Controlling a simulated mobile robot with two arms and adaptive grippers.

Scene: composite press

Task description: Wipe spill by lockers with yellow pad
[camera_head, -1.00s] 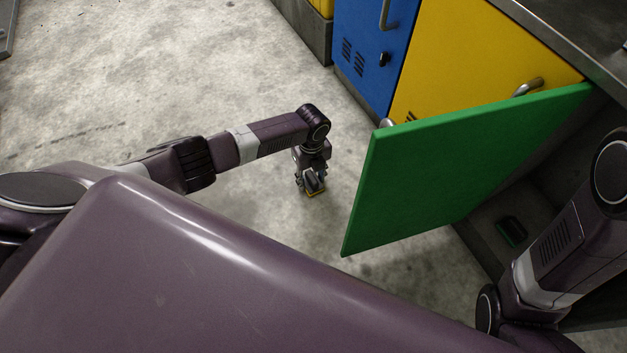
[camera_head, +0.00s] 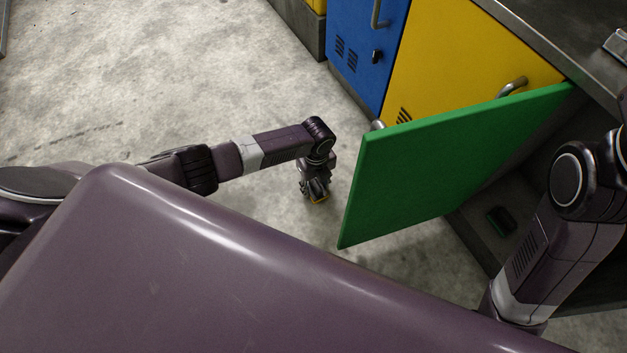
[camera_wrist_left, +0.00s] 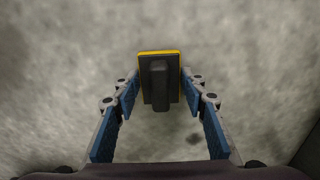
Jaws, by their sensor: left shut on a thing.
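My left gripper (camera_head: 315,191) points down at the concrete floor, to the left of the open green door. It is shut on the yellow pad (camera_head: 319,200), of which only a small yellow edge shows in the head view. In the left wrist view the pad (camera_wrist_left: 160,53) has a yellow edge and a dark back with a black handle (camera_wrist_left: 159,85) between the fingers (camera_wrist_left: 160,92). Whether the pad touches the floor I cannot tell. No distinct spill can be made out on the mottled grey floor. My right gripper is not in view.
The green door (camera_head: 440,165) stands open to the right of my left gripper. Behind it are a yellow locker door (camera_head: 450,65) and a blue one (camera_head: 365,50). A small dark green item (camera_head: 501,220) lies inside the open compartment. The floor (camera_head: 170,75) at left is clear.

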